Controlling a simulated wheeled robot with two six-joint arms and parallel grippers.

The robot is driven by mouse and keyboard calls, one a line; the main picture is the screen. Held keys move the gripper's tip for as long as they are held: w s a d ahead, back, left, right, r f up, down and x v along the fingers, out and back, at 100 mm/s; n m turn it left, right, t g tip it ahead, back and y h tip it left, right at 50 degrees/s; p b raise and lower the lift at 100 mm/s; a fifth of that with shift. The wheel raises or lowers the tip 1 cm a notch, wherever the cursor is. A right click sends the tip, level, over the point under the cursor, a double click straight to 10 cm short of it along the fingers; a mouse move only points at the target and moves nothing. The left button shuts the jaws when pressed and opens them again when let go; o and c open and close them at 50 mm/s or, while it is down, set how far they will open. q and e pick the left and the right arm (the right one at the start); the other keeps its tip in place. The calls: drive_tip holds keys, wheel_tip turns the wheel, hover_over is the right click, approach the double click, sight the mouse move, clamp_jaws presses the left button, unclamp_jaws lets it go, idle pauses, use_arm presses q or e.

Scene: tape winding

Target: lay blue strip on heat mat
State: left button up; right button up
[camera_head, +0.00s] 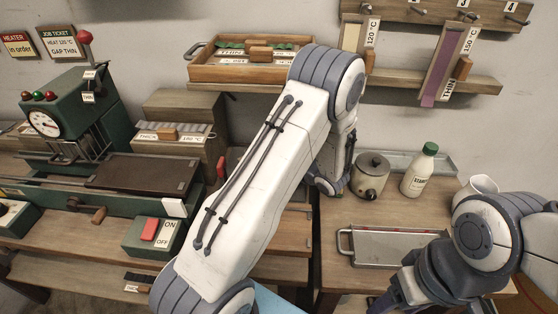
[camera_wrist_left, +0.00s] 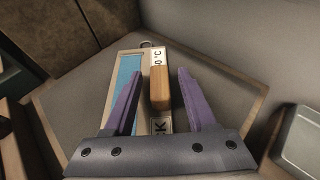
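In the left wrist view, the blue strip (camera_wrist_left: 127,76) lies along a pale board with a wooden grip block (camera_wrist_left: 160,88) and a partly covered label. My left gripper (camera_wrist_left: 160,78) is open, its two purple fingers on either side of the block with gaps. In the head view my left arm hides the left gripper and this board. A dark flat plate (camera_head: 145,172), possibly the heat mat, lies on the green machine at the left. My right gripper (camera_head: 398,296) is low at the right; its fingers are unclear and I see nothing held.
A wall rack at upper right holds a purple strip board (camera_head: 446,62) and a cream strip board (camera_head: 352,38). A wooden tray (camera_head: 210,72) sits on a shelf. A lidded pot (camera_head: 370,177), a white bottle (camera_head: 419,172) and a metal tray (camera_head: 390,248) stand on the right table.

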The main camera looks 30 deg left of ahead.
use_arm(q)
drive_tip(key=shift+r, duration=0.25)
drive_tip(key=v, duration=1.2)
drive_tip(key=shift+s+d+r, duration=0.15)
drive_tip(key=shift+s, duration=0.15)
drive_tip(key=s+d+r+n+g+h, duration=0.1)
drive_tip(key=s+d+n+h, duration=0.1)
drive_tip(key=s, duration=0.2)
drive_tip(key=s+d+r+n+g+h, duration=0.1)
drive_tip(key=s+d+n, duration=0.1)
drive_tip(key=s, duration=0.3)
drive_tip(key=s+d+r+n+g+h, duration=0.1)
drive_tip(key=s+d+n+h, duration=0.1)
drive_tip(key=s+n, duration=0.2)
drive_tip(key=shift+s+d+r+g+h, duration=0.25)
drive_tip(key=shift+d+r+g+h, duration=0.05)
drive_tip(key=shift+g, duration=0.1)
drive_tip(key=s+d+r+n+h, duration=0.3)
drive_tip(key=s+d+n+h, duration=0.3)
drive_tip(key=s+d, duration=0.5)
drive_tip(key=shift+s+d+n+g+h, duration=0.35)
drive_tip(key=shift+d+h, duration=0.3)
drive_tip(key=shift+h, duration=0.45)
